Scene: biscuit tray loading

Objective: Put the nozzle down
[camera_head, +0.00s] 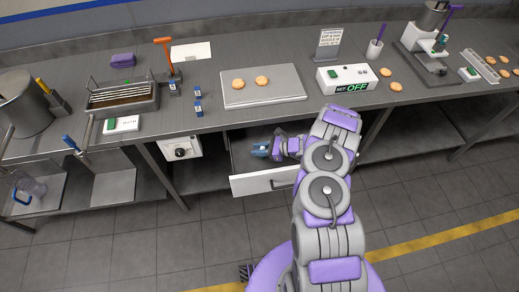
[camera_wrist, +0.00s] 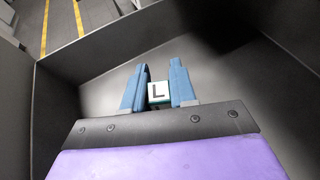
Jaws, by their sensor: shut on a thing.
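My gripper (camera_wrist: 160,70) has its two blue fingers on either side of the nozzle (camera_wrist: 158,92), which shows as a small block with a white face, a black letter L and a green edge. The fingers are shut on it. In the head view my gripper (camera_head: 261,150) is inside the open drawer (camera_head: 263,184), toward its left part, and the nozzle cannot be made out there. The drawer's grey inside (camera_wrist: 225,75) surrounds the fingers in the wrist view. I cannot tell whether the nozzle touches the drawer floor.
The drawer is pulled out below the counter (camera_head: 215,118). Above it are a metal tray (camera_head: 287,96) with two biscuits and a white box (camera_head: 344,78) reading SET OFF. A white box with a black knob (camera_head: 181,153) hangs left of the drawer. The visible drawer floor looks bare.

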